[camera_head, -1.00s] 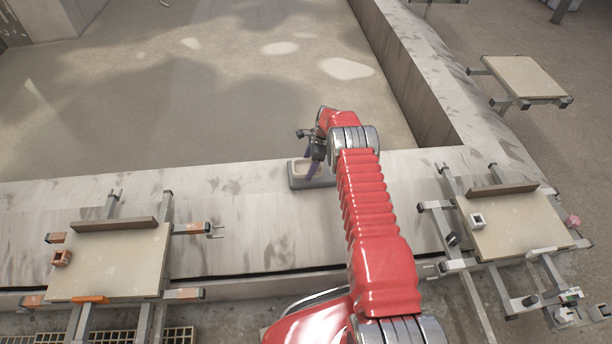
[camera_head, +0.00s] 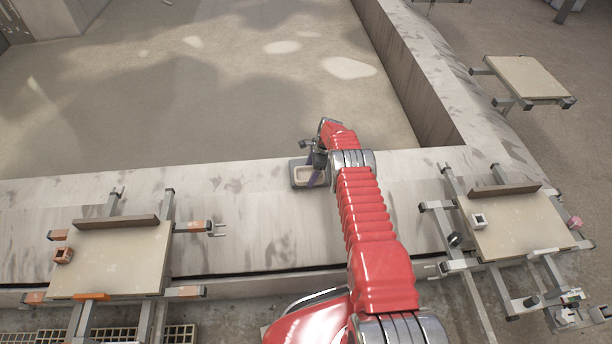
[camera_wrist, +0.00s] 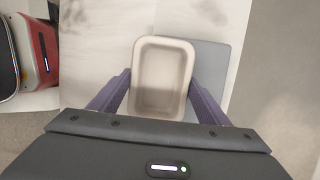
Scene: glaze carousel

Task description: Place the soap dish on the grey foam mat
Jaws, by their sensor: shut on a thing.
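The soap dish (camera_wrist: 162,45) is a pale, rounded rectangular tray with a hollow middle. My gripper (camera_wrist: 160,98) is shut on it in the wrist view, one purple finger at each long side. The grey foam mat (camera_wrist: 213,60) lies beneath and to the right of the dish in that view, and the dish covers part of it. In the head view the dish (camera_head: 303,174) is above the grey mat (camera_head: 298,187) on the ledge, beside my gripper (camera_head: 314,178). I cannot tell whether the dish touches the mat.
The mat lies on a long pale ledge (camera_head: 230,230) with a sunken floor behind it. Work stands with boards are at left (camera_head: 115,262) and right (camera_head: 515,225), and another is at far right (camera_head: 523,78).

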